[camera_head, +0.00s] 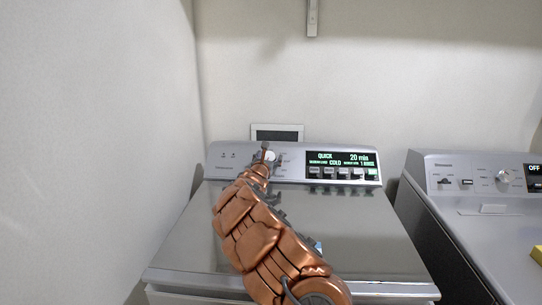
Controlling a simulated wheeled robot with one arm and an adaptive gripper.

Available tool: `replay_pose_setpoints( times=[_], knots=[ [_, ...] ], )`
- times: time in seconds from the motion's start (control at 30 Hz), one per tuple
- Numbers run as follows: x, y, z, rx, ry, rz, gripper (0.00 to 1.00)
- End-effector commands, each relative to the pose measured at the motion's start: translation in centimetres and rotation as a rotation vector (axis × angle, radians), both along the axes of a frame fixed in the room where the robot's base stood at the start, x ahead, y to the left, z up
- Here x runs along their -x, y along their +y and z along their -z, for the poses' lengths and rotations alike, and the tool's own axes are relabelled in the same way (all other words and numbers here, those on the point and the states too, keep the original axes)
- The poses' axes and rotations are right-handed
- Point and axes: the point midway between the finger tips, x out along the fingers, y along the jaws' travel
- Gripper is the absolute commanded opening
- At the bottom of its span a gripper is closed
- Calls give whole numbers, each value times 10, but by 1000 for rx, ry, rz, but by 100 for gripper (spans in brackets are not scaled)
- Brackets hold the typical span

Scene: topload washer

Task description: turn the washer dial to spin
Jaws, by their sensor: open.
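The washer (385,250) is a silver top-loader with its lid closed and a raised control panel at the back. Its dial (271,156) is a pale round knob left of the display, partly hidden by my gripper. My gripper (265,149) is open at the panel, with a dark finger over the dial's left side. I cannot tell whether it touches the dial. The green display (341,159) reads "QUICK", "20 min" and "COLD". My copper arm reaches across the lid and hides part of it.
A row of buttons (343,173) lies under the display. A second silver machine (465,205) with its own knob (503,176) and an "OFF" display stands at the right. A wall (95,130) rises close on the left. A small framed panel (277,131) is on the back wall.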

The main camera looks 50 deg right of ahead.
Motion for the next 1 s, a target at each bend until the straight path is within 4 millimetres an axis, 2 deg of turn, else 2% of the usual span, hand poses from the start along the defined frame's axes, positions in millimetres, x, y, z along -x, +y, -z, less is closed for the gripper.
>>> replay_pose_setpoints(
  times=[0.3, 0.67, 1.0],
  knots=[
    [-5, -13, 1, -2, 2, 3, 74],
    [-5, -15, 1, 1, 2, 4, 74],
    [-6, -14, 1, 0, 1, 4, 39]
  ],
)
